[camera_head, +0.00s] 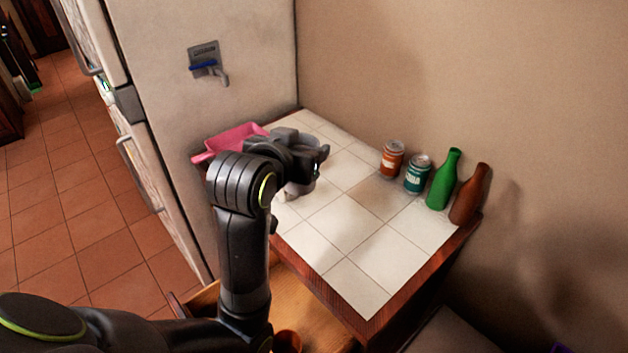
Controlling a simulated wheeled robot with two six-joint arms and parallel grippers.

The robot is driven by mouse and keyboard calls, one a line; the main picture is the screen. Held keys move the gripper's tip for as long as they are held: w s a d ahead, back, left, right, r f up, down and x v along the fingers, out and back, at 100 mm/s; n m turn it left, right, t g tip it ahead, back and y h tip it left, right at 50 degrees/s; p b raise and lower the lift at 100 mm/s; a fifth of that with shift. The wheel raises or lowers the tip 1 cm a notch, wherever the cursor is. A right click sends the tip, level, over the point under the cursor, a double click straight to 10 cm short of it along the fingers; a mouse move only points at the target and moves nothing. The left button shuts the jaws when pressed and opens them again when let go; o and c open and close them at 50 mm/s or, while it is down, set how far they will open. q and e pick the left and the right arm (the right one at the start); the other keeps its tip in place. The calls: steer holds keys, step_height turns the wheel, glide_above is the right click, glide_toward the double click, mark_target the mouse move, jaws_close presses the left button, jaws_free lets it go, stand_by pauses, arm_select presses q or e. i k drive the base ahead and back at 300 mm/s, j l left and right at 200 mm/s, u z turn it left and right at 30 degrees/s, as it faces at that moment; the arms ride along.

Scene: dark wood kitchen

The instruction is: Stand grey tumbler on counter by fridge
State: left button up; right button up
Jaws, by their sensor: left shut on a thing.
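My left arm reaches up from the lower left to the tiled counter (345,220). My left gripper (312,155) is shut on the grey tumbler (302,183), over the far left part of the counter beside the fridge (190,110). The tumbler looks upright, and the gripper and wrist hide much of it. I cannot tell whether its base touches the tiles. My right gripper is not in view.
A pink dustpan-like tray (235,138) lies against the fridge, behind my wrist. An orange can (392,160), a teal can (417,175), a green bottle (443,182) and a brown bottle (469,196) stand along the wall. The counter's middle and front are clear.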

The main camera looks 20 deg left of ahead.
mark_target(348, 260)
steer(key=z, duration=1.3)
steer(key=k+j+z, duration=0.35)
steer(key=j, duration=0.2)
steer(key=k+j+z, duration=0.35)
steer(key=k+j, duration=0.3)
steer(key=k+l, duration=0.05)
